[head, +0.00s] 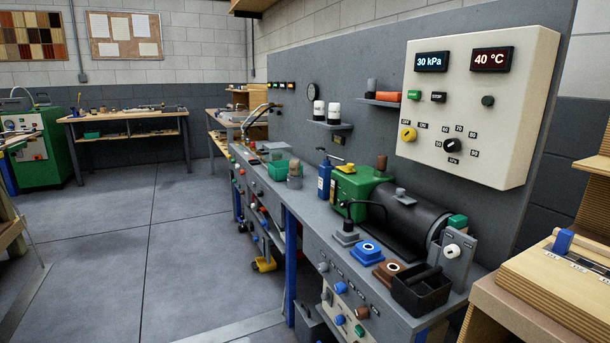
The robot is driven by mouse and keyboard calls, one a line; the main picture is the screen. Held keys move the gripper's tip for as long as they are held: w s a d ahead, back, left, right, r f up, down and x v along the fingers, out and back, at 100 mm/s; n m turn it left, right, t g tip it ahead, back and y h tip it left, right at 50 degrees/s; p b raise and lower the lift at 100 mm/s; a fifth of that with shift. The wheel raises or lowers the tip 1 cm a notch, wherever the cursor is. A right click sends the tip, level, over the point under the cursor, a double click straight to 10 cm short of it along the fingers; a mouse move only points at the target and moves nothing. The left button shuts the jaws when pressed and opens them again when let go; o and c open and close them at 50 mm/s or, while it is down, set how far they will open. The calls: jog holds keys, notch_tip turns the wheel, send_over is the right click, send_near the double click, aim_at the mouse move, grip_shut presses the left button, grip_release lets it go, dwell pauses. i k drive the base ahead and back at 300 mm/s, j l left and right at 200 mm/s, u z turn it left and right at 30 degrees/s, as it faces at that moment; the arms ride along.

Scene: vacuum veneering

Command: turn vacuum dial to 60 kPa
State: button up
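The cream control panel (540,85) is on the grey wall at the upper right. Its left display (432,62) reads 30 kPa and its right display (491,60) reads 40 °C. A black round dial (453,145) sits low on the panel with small labels around it; the labels and the pointer direction are too small to read surely. A yellow knob (408,134) with small labels above it sits to the left of the dial. My gripper is not in view, and nothing touches the dial.
Below the panel, a grey bench (318,215) holds a green pump (355,187) with a black cylinder (408,215), a blue bottle (325,178) and a black open bin (422,290). A wooden-topped table (535,292) stands at the right. The floor (130,240) at the left is clear.

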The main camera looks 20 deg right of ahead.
aim_at(451, 145)
jog(key=z, duration=1.25)
